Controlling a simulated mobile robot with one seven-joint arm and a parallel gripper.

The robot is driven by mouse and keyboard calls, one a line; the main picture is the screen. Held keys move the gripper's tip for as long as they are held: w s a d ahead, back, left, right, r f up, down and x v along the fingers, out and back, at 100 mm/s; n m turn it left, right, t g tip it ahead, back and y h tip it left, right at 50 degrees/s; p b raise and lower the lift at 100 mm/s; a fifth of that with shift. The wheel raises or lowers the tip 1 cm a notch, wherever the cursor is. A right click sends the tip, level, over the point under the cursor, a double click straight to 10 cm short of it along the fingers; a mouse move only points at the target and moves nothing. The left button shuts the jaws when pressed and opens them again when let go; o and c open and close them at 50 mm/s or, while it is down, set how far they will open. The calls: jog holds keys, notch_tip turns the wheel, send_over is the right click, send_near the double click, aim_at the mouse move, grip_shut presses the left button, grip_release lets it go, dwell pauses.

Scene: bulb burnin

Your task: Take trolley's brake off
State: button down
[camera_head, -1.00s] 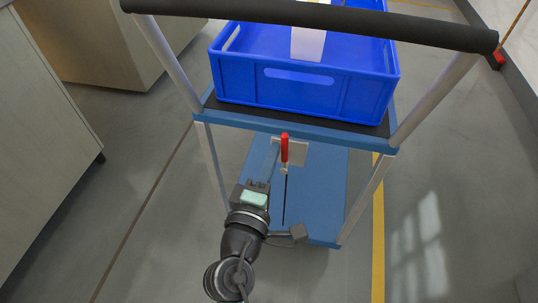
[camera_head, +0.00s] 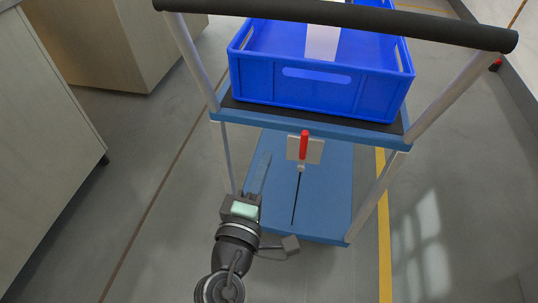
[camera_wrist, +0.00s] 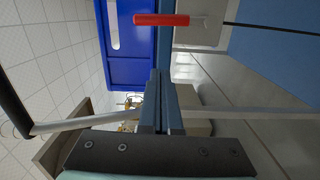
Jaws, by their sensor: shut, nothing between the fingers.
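The trolley (camera_head: 337,127) stands in front of me, with two blue decks and a black push bar. Its brake lever has a red grip (camera_head: 304,145), upright in front of a pale plate (camera_head: 317,152) under the upper deck. A thin dark rod (camera_head: 297,198) runs from it towards the lower deck. My gripper (camera_head: 265,156) is shut and empty, left of the red grip and apart from it, over the lower deck. In the wrist view the red grip (camera_wrist: 161,20) lies beyond the shut fingertips (camera_wrist: 160,72), with a clear gap.
A blue crate (camera_head: 310,92) with a white item in it sits on the upper deck. The push bar (camera_head: 350,20) crosses above, between posts on both sides. Pale cabinets (camera_head: 40,130) stand at left. Floor is clear right of the trolley, by a yellow line (camera_head: 383,220).

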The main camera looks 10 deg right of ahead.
jog(key=v, duration=0.6)
jog(key=shift+s, duration=0.5)
jog(key=shift+s, duration=0.1)
